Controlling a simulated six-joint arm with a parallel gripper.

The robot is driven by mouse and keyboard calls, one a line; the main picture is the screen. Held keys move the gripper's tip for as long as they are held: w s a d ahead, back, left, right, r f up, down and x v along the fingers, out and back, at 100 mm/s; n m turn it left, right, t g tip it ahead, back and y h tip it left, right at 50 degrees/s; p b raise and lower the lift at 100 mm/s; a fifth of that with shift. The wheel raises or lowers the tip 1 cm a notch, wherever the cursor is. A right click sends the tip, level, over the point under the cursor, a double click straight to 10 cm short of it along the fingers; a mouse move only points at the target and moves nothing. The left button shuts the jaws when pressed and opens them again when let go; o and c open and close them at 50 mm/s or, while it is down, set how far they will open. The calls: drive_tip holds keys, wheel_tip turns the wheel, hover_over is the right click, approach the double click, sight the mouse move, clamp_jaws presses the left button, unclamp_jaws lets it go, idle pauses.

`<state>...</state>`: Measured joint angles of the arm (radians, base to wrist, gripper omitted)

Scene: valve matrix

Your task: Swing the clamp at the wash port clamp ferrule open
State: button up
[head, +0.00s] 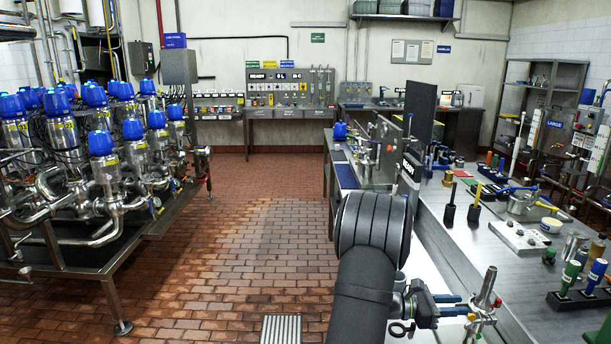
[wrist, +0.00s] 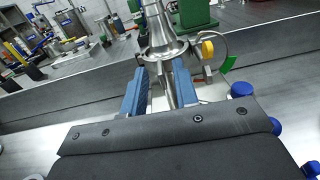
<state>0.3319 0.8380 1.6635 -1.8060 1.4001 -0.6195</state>
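The wash port clamp ferrule (head: 485,301) is a bright metal flanged pipe stub at the bottom right of the head view. It also shows in the wrist view as a flared cone with a pipe (wrist: 163,45). My gripper (head: 458,304) reaches its left side with two blue fingers held apart. In the wrist view, my gripper (wrist: 162,88) has its fingers on either side of a narrow metal part (wrist: 171,90) below the flange, perhaps the clamp's handle. I cannot tell whether the fingers touch it. The clamp's closure is too small and partly hidden to read.
A round yellow tag (wrist: 207,48) on a wire loop and a green tag (wrist: 229,64) hang beside the ferrule. The steel bench (head: 480,232) on the right holds tools and fittings.

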drive_tip(key=shift+w+a+m+g, duration=0.1)
drive_tip(key=shift+w+m+g, duration=0.3)
drive_tip(key=shift+g, duration=0.3)
drive_tip(key=shift+w+a+m+g, duration=0.1)
drive_tip(key=shift+w+m+g, duration=0.15)
drive_tip(key=shift+m+g, duration=0.35)
drive_tip(key=shift+g, duration=0.3)
clamp_jaws()
drive_tip(key=s+d+r+m+t+y, duration=0.1)
drive_tip(key=s+r+m+t+y, duration=0.3)
drive_tip(key=r+m+y, duration=0.35)
drive_tip(key=s+d+r+m+t+y, duration=0.1)
drive_tip(key=s+r+m+t+y, duration=0.3)
drive_tip(key=m+y, duration=0.55)
drive_tip(key=w+f+n+y, duration=0.1)
drive_tip(key=w+f, duration=0.3)
drive_tip(key=f, duration=0.5)
drive_tip(key=shift+a+f, duration=0.15)
drive_tip(key=shift+a, duration=0.05)
